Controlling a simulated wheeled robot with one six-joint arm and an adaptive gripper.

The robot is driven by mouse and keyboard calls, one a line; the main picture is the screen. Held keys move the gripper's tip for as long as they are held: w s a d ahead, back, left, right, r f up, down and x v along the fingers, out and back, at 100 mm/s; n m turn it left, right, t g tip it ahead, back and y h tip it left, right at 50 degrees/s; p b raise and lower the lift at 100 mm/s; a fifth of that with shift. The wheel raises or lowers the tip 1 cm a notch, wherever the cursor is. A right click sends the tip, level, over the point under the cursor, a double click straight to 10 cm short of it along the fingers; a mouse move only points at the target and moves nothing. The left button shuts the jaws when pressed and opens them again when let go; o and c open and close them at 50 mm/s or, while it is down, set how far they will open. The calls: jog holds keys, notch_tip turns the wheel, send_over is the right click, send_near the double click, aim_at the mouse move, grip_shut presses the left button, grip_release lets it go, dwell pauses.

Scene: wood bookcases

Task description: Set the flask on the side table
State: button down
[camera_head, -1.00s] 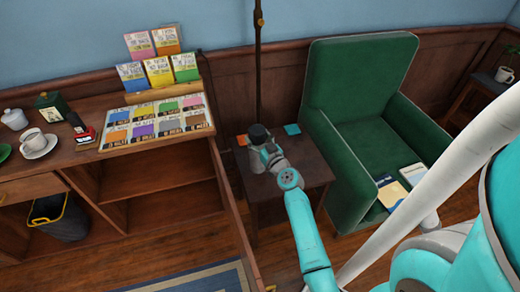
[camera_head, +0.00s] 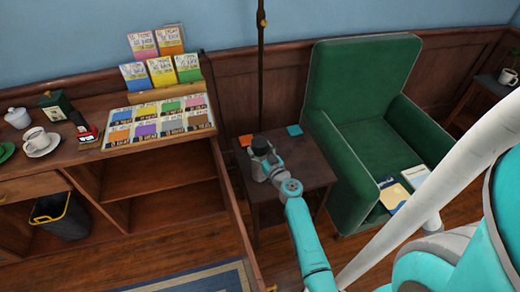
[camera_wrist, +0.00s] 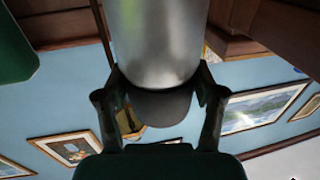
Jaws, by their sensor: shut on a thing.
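The flask (camera_wrist: 165,45) is a silver cylinder with a dark cap, shown large in the wrist view. My gripper (camera_wrist: 160,82) is shut on it near the cap, a finger on each side. In the head view the flask's dark top (camera_head: 260,144) shows at my gripper (camera_head: 262,160), over the left part of the side table (camera_head: 308,172). The table is dark wood and stands between the bookcase and the green armchair. My gripper and arm hide most of the flask's body there. I cannot tell whether its base touches the tabletop.
An orange coaster (camera_head: 245,140) and a teal coaster (camera_head: 294,130) lie on the table's back part. A thin dark pole (camera_head: 261,75) rises behind it. The green armchair (camera_head: 365,130) is close on the right, the bookcase (camera_head: 165,185) close on the left.

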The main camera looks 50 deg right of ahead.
jog(key=shift+c, duration=0.7)
grip_release()
jog(key=shift+f, duration=0.1)
jog(key=v, duration=1.2)
